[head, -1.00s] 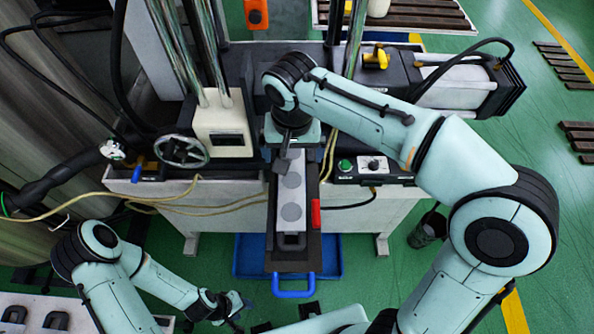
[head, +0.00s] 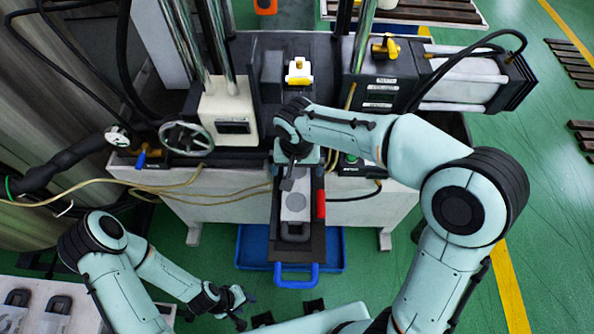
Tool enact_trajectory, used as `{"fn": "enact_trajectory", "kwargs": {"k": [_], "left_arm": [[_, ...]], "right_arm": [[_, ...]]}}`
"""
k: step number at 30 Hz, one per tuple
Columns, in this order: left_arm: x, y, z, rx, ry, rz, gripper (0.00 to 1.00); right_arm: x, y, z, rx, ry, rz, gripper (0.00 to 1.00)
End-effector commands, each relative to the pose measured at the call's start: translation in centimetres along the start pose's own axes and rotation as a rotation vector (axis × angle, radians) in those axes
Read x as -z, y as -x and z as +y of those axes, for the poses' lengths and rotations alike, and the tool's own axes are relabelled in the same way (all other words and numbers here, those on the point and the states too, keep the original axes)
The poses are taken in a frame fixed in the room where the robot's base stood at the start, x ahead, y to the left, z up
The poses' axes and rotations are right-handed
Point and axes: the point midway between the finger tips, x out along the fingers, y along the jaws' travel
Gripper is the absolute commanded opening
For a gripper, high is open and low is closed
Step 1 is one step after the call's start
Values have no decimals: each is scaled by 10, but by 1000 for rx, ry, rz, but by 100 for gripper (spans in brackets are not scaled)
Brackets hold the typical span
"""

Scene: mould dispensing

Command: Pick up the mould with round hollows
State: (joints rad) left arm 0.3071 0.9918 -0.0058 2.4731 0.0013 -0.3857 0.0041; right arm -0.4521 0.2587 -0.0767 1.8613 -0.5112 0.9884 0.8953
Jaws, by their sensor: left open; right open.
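The mould with round hollows (head: 297,214) is a light grey block lying on a dark slide plate in front of the machine. One round hollow shows clearly; its far part is hidden under my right arm's wrist. A dark handle (head: 295,231) is at its near end. My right gripper (head: 288,184) is open and hangs over the far part of the mould; whether it touches cannot be told. My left gripper (head: 241,308) is open and empty at the lower left, well away from the mould.
The dark slide plate (head: 288,257) has a blue handle (head: 296,276) at its near end and a red piece (head: 320,204) at its right. A blue tray (head: 252,248) lies below. Other moulds with handles (head: 40,318) sit at the lower left. A handwheel (head: 186,138) is on the machine.

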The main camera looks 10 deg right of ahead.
Motion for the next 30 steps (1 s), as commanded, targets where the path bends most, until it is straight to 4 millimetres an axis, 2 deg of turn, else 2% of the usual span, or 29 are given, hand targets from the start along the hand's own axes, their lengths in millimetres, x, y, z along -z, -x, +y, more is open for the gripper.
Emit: {"fn": "enact_trajectory", "kwargs": {"k": [5, 6, 14, 15, 25, 30], "left_arm": [[0, 0, 0, 0, 0, 0, 45], [0, 0, 0, 0, 0, 0, 45], [0, 0, 0, 0, 0, 0, 45], [0, 0, 0, 0, 0, 0, 45], [-1, -1, -1, 0, 0, -1, 45], [-1, -1, -1, 0, 0, -1, 45]], "right_arm": [[0, 0, 0, 0, 0, 0, 100], [0, 0, 0, 0, 0, 0, 94], [0, 0, 0, 0, 0, 1, 9], [1, 2, -1, 3, 0, 4, 6], [2, 5, 1, 4, -1, 6, 6], [4, 19, 3, 5, 0, 7, 6]]}}
